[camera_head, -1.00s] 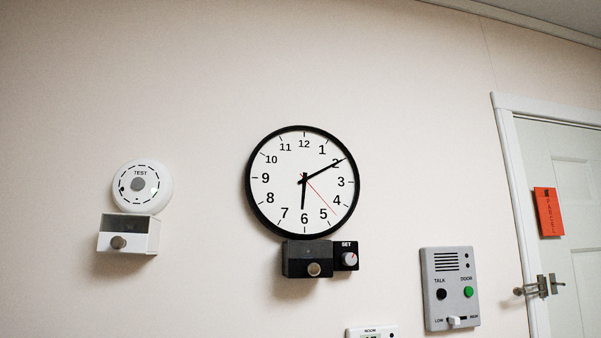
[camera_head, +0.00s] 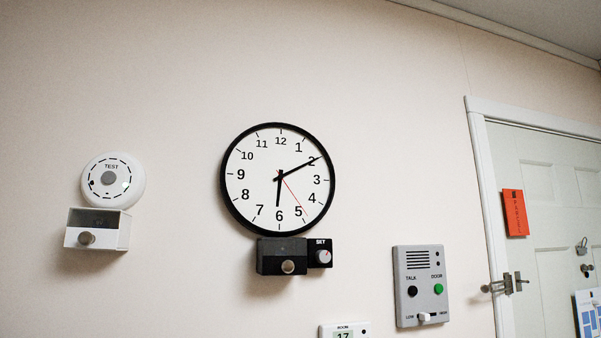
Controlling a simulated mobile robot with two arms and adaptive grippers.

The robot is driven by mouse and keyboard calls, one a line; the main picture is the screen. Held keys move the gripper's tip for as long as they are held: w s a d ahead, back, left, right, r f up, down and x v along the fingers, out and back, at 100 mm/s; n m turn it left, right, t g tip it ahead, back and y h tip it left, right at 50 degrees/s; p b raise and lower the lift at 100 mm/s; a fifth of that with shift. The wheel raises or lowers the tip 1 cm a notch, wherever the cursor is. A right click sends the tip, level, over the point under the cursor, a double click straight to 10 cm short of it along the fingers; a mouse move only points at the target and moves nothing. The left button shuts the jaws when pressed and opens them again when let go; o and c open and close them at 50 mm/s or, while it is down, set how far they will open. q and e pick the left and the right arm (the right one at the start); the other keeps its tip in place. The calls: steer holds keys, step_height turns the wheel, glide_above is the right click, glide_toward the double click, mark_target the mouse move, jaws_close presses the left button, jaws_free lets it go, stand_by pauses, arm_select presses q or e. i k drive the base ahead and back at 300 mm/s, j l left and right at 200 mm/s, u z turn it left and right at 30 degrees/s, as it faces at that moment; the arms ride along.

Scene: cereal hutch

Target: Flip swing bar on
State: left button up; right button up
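A metal swing bar latch (camera_head: 506,284) is mounted at the left edge of the white door (camera_head: 550,215), at the right of the head view. Its knobbed end points left over the door frame, and a bracket sits at the door's edge. It is too small to tell exactly how the bar engages. Neither of my grippers shows in the head view.
A grey intercom panel (camera_head: 421,286) is on the wall left of the door frame (camera_head: 487,210). A wall clock (camera_head: 252,190), a round white detector (camera_head: 112,198) and a thermostat (camera_head: 345,331) are also on the wall. An orange sign (camera_head: 515,212) hangs on the door.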

mark_target(485, 288)
steer(key=l+u, duration=0.5)
steer(key=l, duration=3.25)
steer(key=k, duration=0.05)
